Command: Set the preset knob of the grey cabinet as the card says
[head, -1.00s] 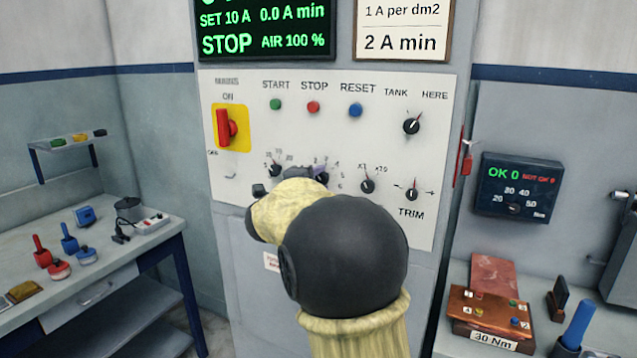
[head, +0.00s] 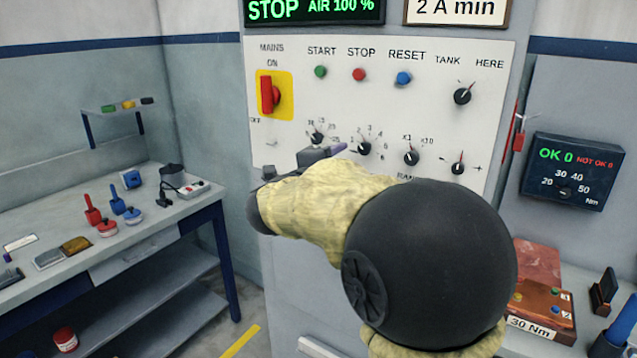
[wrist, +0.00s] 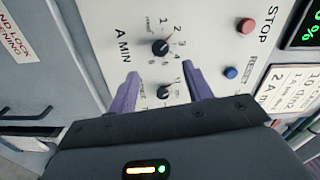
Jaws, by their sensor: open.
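The grey cabinet (head: 300,225) has a white panel with the preset knob (head: 364,148), a black dial numbered from 1. The preset knob shows in the wrist view (wrist: 160,46), beyond my fingertips; its exact setting is too small to read surely. The card (head: 455,10) is cut off at the top, showing "2 A min"; it is partly seen in the wrist view (wrist: 285,88). My gripper (head: 308,160) is open and empty, left of and below the preset knob in the head view. Purple fingers (wrist: 160,76) spread apart in the wrist view, touching no knob visibly.
The range knob (head: 411,157) and trim knob (head: 458,168) are close by on the right, with another small dial (head: 317,137) to the left. The red mains switch (head: 270,94) is above left. A workbench (head: 150,240) stands left; a torque display (head: 567,170) is right.

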